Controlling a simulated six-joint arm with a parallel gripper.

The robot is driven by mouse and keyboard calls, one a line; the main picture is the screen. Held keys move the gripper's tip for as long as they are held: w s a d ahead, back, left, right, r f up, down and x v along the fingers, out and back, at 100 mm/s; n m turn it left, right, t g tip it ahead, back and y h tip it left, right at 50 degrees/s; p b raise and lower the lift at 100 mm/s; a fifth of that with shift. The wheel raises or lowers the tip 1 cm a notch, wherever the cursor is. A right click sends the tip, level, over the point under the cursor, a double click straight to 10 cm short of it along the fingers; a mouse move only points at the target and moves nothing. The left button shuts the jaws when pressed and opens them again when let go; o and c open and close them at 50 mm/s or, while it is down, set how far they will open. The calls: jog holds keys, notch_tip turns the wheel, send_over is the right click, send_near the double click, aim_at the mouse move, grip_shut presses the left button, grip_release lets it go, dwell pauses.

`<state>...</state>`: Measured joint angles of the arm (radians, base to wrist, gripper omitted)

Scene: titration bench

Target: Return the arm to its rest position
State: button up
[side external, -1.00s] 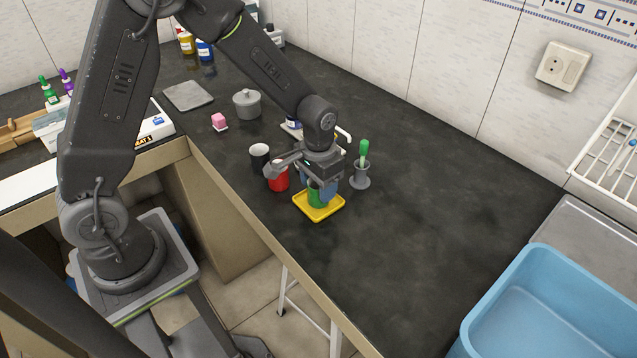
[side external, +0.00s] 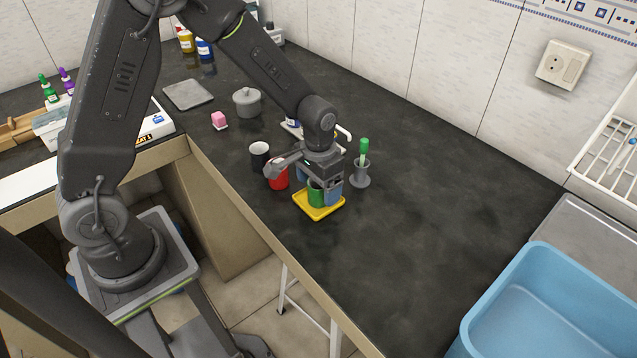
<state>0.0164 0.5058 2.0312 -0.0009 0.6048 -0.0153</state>
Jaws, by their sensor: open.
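My arm reaches over the dark bench, with my gripper (side external: 320,191) pointing down at a green cup (side external: 315,195). The green cup stands on a small yellow tray (side external: 322,216) near the bench's front edge. My gripper is open, its blue-grey fingers at the cup's sides and still low around it. The gripper body hides part of the cup and its rim.
A red cup (side external: 278,178) and a black cup (side external: 260,156) stand just left of my gripper. A grey holder with a green-topped tool (side external: 361,172) stands close on the right. A blue basin (side external: 545,310) is at lower right. The bench between is clear.

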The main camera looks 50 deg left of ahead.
jog(key=shift+o, duration=1.4)
jog(key=shift+r, duration=3)
jog(key=s+r+t, duration=0.5)
jog(key=s+r, duration=1.1)
jog(key=s, duration=0.2)
jog(key=shift+a+r+t, duration=0.25)
jog(key=shift+a+t, duration=0.05)
